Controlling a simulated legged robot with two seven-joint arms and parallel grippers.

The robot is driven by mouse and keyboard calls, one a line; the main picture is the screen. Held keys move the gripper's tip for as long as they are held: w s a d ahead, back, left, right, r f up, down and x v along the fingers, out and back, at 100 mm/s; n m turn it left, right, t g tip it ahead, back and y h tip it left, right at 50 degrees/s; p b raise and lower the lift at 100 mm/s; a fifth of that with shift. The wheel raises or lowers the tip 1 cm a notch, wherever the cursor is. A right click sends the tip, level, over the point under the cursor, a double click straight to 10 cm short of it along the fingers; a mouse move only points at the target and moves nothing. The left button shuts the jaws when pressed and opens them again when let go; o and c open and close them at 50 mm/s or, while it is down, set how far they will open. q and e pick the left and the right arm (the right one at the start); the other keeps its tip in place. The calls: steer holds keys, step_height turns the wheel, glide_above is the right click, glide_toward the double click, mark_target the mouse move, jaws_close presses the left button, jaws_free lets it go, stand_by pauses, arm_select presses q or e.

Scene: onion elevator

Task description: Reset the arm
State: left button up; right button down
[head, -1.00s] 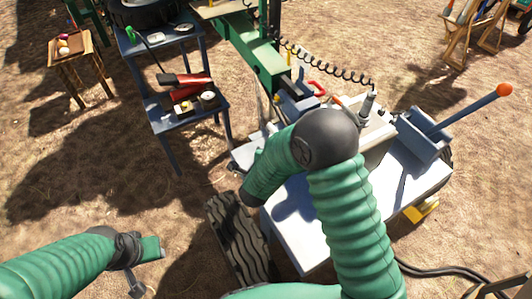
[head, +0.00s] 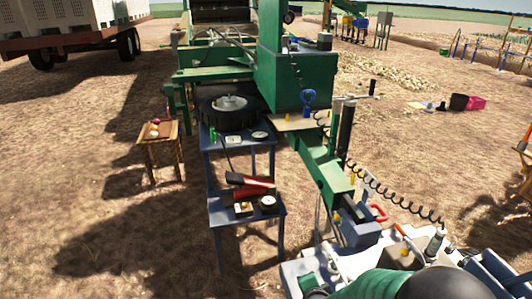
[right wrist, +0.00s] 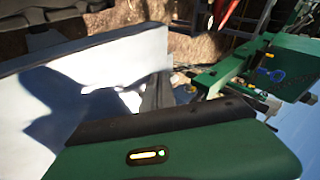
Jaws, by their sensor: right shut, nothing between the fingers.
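My right arm shows at the bottom right of the head view as a green sleeve and a dark rounded joint, in front of a white-topped work surface (head: 296,270). In the right wrist view, a green housing of mine with a small yellow light fills the bottom. My right gripper (right wrist: 157,92) shows only as a small grey tip beyond it, shut with nothing held, beside the white surface. My left gripper is out of the head view.
A green machine (head: 294,82) is behind. A coiled black cable (head: 395,200) hangs near my right arm.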

steer(key=s+d+r+n+g+y+p, duration=0.1)
steer(key=s+d+n+g, duration=0.2)
steer(key=s+n, duration=0.55)
steer(key=s+d+r+n+g+p, duration=0.15)
steer(key=s+d+n+g, duration=0.35)
steer(key=s, duration=0.6)
step_height(320, 180, up, 24)
steer(key=a+t+p, duration=0.1)
steer(key=a+p, duration=0.1)
steer(key=p, duration=2.1)
steer(key=shift+w+a+n, duration=0.2)
steer(key=shift+n, duration=0.25)
steer(key=shift+r, duration=0.1)
